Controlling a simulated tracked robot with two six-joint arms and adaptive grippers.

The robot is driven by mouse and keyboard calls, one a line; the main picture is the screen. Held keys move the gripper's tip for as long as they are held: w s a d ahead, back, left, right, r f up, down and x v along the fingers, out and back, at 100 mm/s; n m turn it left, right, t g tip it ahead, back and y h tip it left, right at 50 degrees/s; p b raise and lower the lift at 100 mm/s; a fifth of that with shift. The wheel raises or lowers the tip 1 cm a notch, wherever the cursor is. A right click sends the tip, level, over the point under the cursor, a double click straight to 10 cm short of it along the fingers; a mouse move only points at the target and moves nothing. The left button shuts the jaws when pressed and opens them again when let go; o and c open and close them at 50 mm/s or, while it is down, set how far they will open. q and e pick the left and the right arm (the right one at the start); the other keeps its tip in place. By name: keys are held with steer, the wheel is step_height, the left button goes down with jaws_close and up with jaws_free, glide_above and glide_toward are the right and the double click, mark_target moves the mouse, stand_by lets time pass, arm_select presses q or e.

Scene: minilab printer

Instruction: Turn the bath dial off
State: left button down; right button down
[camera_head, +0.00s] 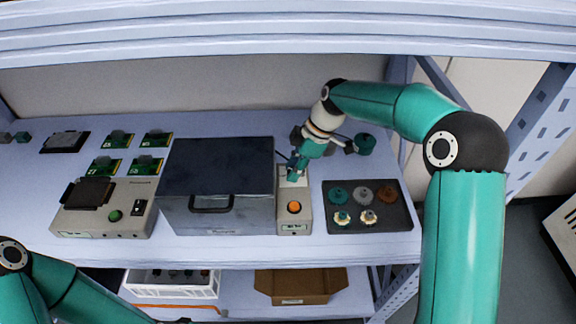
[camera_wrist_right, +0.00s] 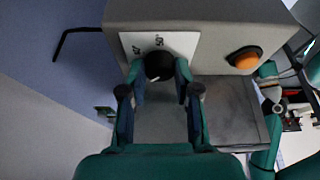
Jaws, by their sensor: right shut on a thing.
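The bath dial (camera_wrist_right: 158,66) is a round black knob with a white pointer mark, set on a white label plate of the control box. In the right wrist view my right gripper (camera_wrist_right: 160,75) has a finger on each side of the dial and is shut on it. In the head view the right gripper (camera_head: 293,172) reaches down onto the top of the control box (camera_head: 294,222) and hides the dial. An orange button (camera_head: 294,207) sits at the front of this box. It also shows in the right wrist view (camera_wrist_right: 246,60). My left gripper is outside both views.
The dark-lidded bath (camera_head: 222,165) with a front handle stands directly left of the control box. A dark tray (camera_head: 368,220) of small round parts lies to the right. A device with a green button (camera_head: 115,215) and several green boards are at the left. A shelf post stands at the right.

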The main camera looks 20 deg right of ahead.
steer(key=n, duration=0.1)
steer(key=n+g+p, duration=0.1)
steer(key=n, duration=0.1)
steer(key=n+p, duration=0.1)
steer(key=shift+w+d+r+n+g, duration=0.2)
steer(key=shift+w+d+n+g, duration=0.1)
steer(key=shift+w, duration=0.1)
steer(key=shift+w+a+n+g+p, duration=0.1)
steer(key=shift+n+g+p, duration=0.6)
steer(key=shift+n+p, duration=0.85)
steer(key=shift+f+n+b, duration=0.1)
steer(key=shift+n+b, duration=0.2)
steer(key=shift+n, duration=0.25)
steer(key=shift+a, duration=0.1)
steer(key=c, duration=1.1)
jaws_free()
steer(key=shift+c, duration=0.2)
steer(key=shift+o, duration=1.4)
steer(key=shift+f, duration=0.1)
